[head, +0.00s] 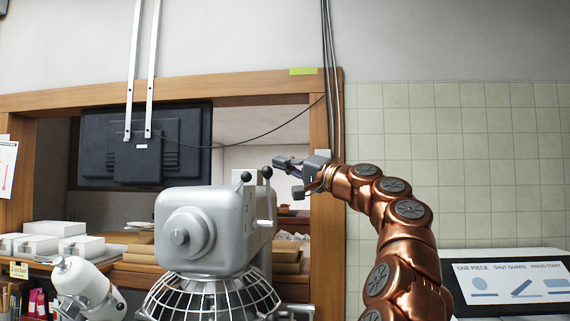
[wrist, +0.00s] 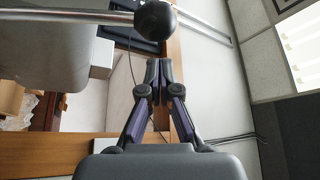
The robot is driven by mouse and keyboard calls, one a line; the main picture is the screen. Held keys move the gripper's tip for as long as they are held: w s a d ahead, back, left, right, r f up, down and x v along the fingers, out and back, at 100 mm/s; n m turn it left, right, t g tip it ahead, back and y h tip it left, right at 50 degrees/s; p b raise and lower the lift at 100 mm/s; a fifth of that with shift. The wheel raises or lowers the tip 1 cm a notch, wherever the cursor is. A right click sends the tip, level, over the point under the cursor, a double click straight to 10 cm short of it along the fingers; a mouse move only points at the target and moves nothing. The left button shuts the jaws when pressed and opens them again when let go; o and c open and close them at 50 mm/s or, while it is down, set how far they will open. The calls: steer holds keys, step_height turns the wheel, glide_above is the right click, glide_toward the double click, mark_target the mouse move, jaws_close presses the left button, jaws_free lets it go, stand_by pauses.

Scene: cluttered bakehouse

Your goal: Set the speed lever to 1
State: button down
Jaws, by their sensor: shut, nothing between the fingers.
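The grey mixer (head: 205,228) stands left of my arm in the head view, with a wire guard below its head. Two levers with black ball knobs rise at its right side: a left knob (head: 246,177) and a right knob (head: 267,172) on a pale rod. I cannot tell which is the speed lever, and no scale numbers are readable. My gripper (head: 280,161) is just right of the right knob. In the wrist view my gripper (wrist: 158,66) is shut and empty, with a black knob (wrist: 155,20) on a metal rod beyond the fingertips, apart from them.
A dark monitor (head: 95,145) hangs behind the mixer in a wooden frame (head: 334,125). White boxes (head: 55,243) stand on the shelf at left. A slanted panel (head: 512,284) with printed shapes is at lower right. The tiled wall above it is clear.

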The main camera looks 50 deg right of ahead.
steer(key=shift+s+a+f, duration=0.2)
steer(key=shift+a+f, duration=0.15)
steer(key=shift+a, duration=0.15)
steer(key=shift+s+a+f, duration=0.15)
steer(key=shift+a+f, duration=0.15)
steer(key=shift+a, duration=0.2)
steer(key=shift+f, duration=0.15)
